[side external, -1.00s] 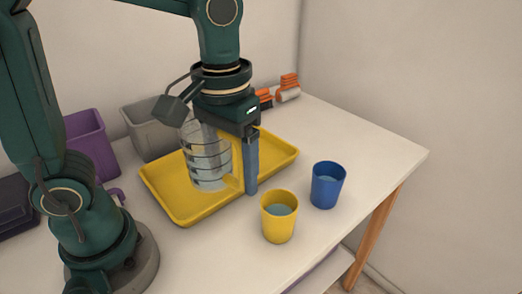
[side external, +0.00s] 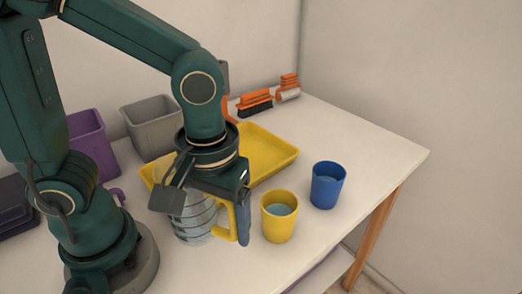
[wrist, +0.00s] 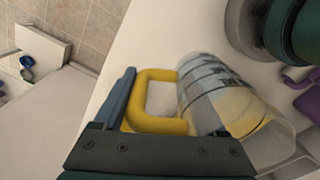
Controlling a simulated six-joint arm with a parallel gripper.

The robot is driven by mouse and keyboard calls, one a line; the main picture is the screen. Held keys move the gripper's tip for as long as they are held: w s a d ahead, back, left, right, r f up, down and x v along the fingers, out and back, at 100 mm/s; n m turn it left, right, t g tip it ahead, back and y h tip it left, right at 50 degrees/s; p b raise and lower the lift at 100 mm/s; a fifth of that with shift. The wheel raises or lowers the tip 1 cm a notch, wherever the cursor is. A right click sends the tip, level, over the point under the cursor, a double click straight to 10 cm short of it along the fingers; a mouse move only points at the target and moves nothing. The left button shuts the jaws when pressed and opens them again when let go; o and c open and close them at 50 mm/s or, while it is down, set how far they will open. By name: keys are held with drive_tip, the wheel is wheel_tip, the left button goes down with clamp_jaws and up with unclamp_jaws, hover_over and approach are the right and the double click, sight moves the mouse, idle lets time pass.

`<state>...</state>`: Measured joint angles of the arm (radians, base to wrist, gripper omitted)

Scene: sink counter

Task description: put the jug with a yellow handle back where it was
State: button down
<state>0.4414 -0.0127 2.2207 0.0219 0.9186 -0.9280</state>
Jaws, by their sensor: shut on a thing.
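The clear jug with dark bands (side external: 196,222) and a yellow handle (side external: 229,222) is upright in front of the yellow tray (side external: 272,157). My gripper (side external: 242,228) points down and is shut on the handle. In the side view my wrist hides the jug's top, and I cannot tell whether its base touches the counter. The wrist view shows the jug body (wrist: 215,85) to the right of the handle (wrist: 153,77), with one finger of my gripper (wrist: 150,112) along the handle's left side.
A yellow cup (side external: 278,224) with liquid stands close right of my gripper. A blue cup (side external: 327,188) stands farther right. Grey (side external: 152,125) and purple (side external: 88,140) bins stand at the back left. Brushes (side external: 255,104) lie at the back. The counter's right part is clear.

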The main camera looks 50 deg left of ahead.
drive_tip(key=shift+s+d+f, duration=0.1)
drive_tip(key=shift+d+f, duration=0.45)
drive_tip(key=shift+f, duration=0.45)
drive_tip(key=shift+s+d+f, duration=0.15)
drive_tip(key=shift+d+f, duration=0.35)
drive_tip(key=shift+f, duration=0.45)
drive_tip(key=shift+s+d+f, duration=0.1)
drive_tip(key=shift+d+f, duration=0.45)
drive_tip(key=shift+f, duration=0.45)
drive_tip(key=shift+f, duration=0.15)
unclamp_jaws()
